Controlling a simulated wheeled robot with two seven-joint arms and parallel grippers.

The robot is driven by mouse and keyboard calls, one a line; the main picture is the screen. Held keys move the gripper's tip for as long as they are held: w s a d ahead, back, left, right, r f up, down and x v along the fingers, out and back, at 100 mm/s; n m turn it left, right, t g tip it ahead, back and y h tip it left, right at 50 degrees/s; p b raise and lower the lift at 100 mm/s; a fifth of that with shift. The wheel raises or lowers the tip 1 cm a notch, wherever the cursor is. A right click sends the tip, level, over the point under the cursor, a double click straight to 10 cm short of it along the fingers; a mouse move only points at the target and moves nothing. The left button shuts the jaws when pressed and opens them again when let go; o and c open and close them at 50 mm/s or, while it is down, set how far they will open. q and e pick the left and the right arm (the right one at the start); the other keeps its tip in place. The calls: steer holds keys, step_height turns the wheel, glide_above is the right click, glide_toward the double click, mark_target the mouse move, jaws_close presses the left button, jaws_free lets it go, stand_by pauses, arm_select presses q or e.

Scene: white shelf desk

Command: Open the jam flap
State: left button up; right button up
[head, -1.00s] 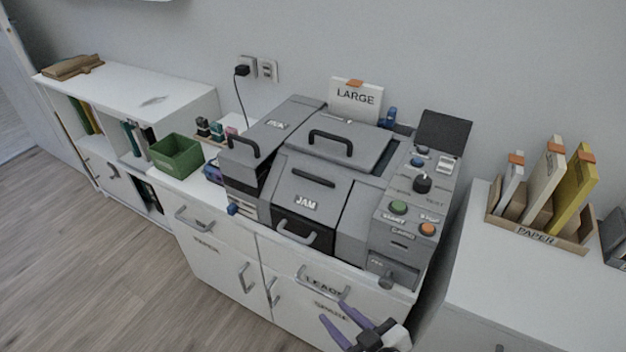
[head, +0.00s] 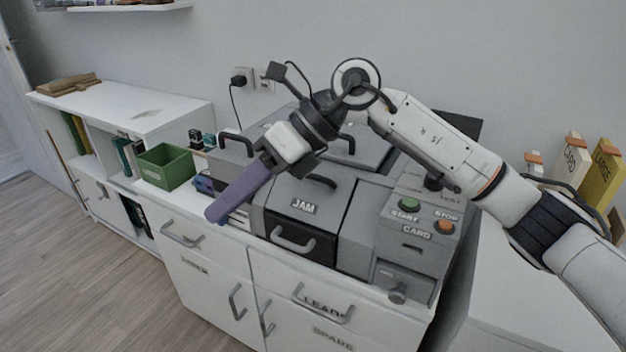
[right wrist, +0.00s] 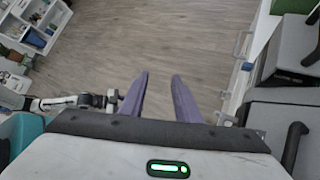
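The jam flap is the sloping grey front panel (head: 322,205) of the grey machine, with the JAM label (head: 304,206) low on it and a dark bar handle (head: 318,180) near its top. It looks shut. My right gripper (head: 218,212) reaches across the machine from the right, its purple fingers angled down-left, left of the flap and not touching it. In the right wrist view its two fingers (right wrist: 159,95) are apart with only floor between them. A white arm with a dark gripper end at the left of that view looks like my left arm; its fingers are unclear.
Below the flap is a dark front with a grey handle (head: 293,240). A green bin (head: 166,166) is at the left. My right arm covers part of the machine's top lid. Open floor lies front-left.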

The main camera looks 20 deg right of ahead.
steer(key=w+d+r+t+h+b, duration=0.25)
steer(key=w+d+h, duration=0.25)
steer(key=d, duration=0.5)
steer(key=m+t+h, duration=0.1)
steer(key=t+h, duration=0.1)
steer(key=h, duration=0.1)
glide_toward(313, 178)
steer(key=shift+g, duration=0.25)
steer(key=x, duration=0.2)
steer(key=w+x, duration=0.1)
steer(key=x, duration=0.4)
steer(key=shift+w+a+r+b, duration=0.1)
steer(key=shift+w+a+b, duration=0.1)
steer(key=shift+w+b, duration=0.15)
steer(key=shift+c, duration=0.5)
jaws_close()
